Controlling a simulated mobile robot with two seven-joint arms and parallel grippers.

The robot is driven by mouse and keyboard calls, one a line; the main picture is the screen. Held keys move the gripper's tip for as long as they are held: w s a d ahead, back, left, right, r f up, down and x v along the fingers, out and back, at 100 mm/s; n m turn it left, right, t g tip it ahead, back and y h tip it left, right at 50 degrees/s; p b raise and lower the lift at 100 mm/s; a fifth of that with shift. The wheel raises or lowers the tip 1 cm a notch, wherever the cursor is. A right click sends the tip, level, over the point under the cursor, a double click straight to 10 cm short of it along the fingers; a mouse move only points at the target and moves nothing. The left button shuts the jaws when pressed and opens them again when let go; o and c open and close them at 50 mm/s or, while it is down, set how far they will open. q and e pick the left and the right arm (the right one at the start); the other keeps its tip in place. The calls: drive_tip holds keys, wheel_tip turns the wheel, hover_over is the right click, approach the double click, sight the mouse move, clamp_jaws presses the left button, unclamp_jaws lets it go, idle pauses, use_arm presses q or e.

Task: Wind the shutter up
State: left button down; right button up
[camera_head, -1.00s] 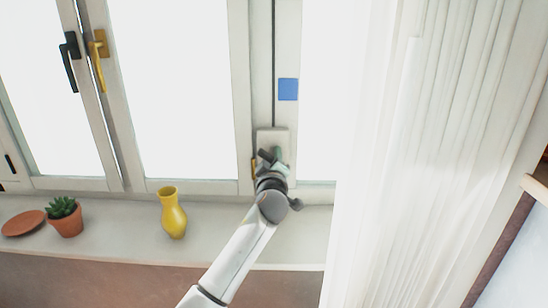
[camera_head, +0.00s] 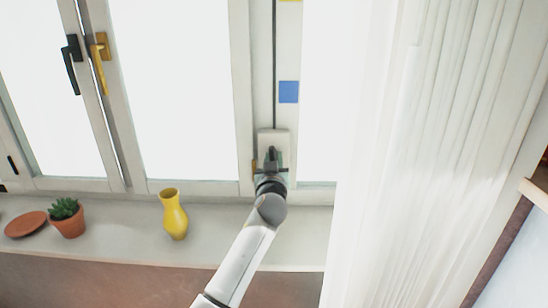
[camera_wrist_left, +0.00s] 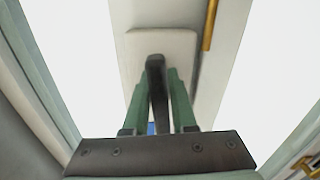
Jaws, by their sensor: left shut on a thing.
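A pale winder box (camera_head: 274,140) is fixed low on the window post, with a thin dark line running up from it. In the wrist view the box (camera_wrist_left: 135,52) fills the upper middle, and a dark crank handle (camera_wrist_left: 156,85) stands out in front of it. My left gripper (camera_head: 271,163) is at the box; its green fingers (camera_wrist_left: 158,105) are shut on the crank handle, one on each side. In the head view the gripper hides most of the crank. I cannot make out the shutter itself against the bright panes. My right gripper is not in view.
A yellow vase (camera_head: 174,214), a potted succulent (camera_head: 67,218) and a terracotta saucer (camera_head: 26,224) stand on the sill (camera_head: 120,230) left of my arm. A white curtain (camera_head: 430,160) hangs close on the right. A blue square (camera_head: 289,92) is on the post above.

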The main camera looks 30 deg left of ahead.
use_arm(q)
drive_tip(key=shift+m+p, duration=0.3)
drive_tip(key=shift+m, duration=0.6)
drive_tip(key=shift+a+m, duration=0.1)
drive_tip(key=shift+m, duration=0.4)
drive_tip(key=m+p, duration=0.2)
drive_tip(key=m, duration=0.2)
drive_tip(key=shift+m, duration=0.3)
drive_tip(key=m+p, duration=0.1)
drive_tip(key=m, duration=0.1)
drive_tip(key=m+p, duration=0.1)
drive_tip(key=m, duration=0.1)
drive_tip(key=shift+s+a+r+m, duration=0.1)
drive_tip(key=shift+r+m, duration=0.05)
drive_tip(key=shift+m, duration=0.15)
drive_tip(key=m+p, duration=0.2)
drive_tip(key=m, duration=0.1)
drive_tip(key=shift+m, duration=0.3)
drive_tip(key=m+p, duration=0.2)
drive_tip(key=m, duration=0.1)
drive_tip(key=shift+r+m, duration=0.15)
drive_tip(key=shift+m, duration=0.15)
drive_tip(key=m+p, duration=0.1)
drive_tip(key=m, duration=0.2)
drive_tip(key=shift+m+p, duration=0.5)
drive_tip(key=shift+m, duration=0.5)
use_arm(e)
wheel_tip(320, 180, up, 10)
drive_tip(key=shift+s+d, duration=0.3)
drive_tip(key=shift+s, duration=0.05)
